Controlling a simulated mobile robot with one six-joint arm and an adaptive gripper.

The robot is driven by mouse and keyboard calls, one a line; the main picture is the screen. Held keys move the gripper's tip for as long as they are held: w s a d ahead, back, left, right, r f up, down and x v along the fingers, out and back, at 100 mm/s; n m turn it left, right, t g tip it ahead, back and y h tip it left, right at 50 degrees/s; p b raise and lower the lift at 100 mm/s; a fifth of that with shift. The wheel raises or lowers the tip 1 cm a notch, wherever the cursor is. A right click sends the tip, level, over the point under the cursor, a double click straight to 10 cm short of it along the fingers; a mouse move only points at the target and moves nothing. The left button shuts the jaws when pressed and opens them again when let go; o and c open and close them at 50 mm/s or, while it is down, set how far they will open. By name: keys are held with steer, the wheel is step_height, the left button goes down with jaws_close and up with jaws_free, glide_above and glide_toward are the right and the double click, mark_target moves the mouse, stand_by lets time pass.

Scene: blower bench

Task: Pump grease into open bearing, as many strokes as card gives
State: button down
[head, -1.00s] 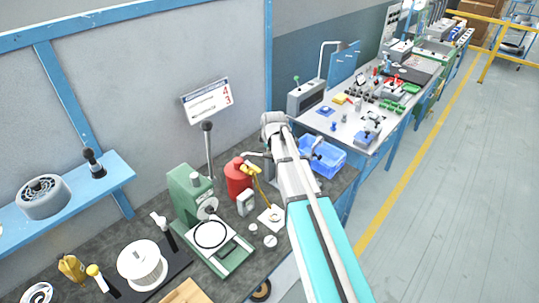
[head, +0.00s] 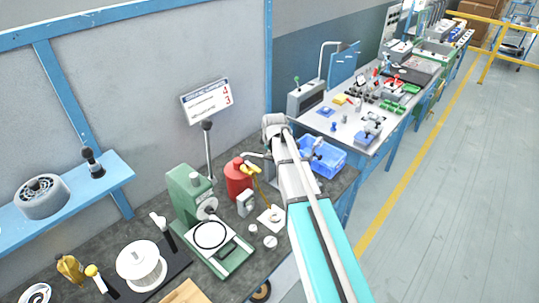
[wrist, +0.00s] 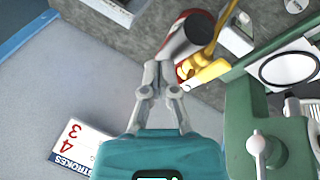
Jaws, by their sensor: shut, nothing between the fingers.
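The red grease pump (head: 238,178) stands on the dark bench, with a yellow handle and yellow hose on its right. In the wrist view the red pump (wrist: 190,33) lies just beyond my fingers, beside its yellow handle (wrist: 205,72). My gripper (wrist: 162,76) is shut and empty close to the pump; whether it touches is unclear. The card (head: 205,101) above the bench shows a red 4 over a red 3. It also shows in the wrist view (wrist: 80,146) with the word STROKES. A white plate with a round part (head: 271,217) lies near the hose; I cannot tell whether that part is the open bearing.
A green press (head: 190,194) and a scale-like green stand with a black ring (head: 211,235) are left of the pump. A white spool (head: 142,265) is at the front left. A blue bin (head: 323,157) sits behind my arm. A shelf (head: 115,178) is at left.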

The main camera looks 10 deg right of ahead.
steer(key=shift+s+d+f+b, duration=0.25)
steer(key=shift+s+f+b, duration=0.05)
steer(key=shift+f+b, duration=0.5)
steer(key=shift+s+d+f+b, duration=0.2)
steer(key=shift+s+f+b, duration=0.15)
steer(key=shift+f+b, duration=0.4)
steer(key=shift+s+d+f+b, duration=0.25)
steer(key=shift+s+f+b, duration=0.05)
steer(key=shift+f+b, duration=0.5)
stand_by(4.7)
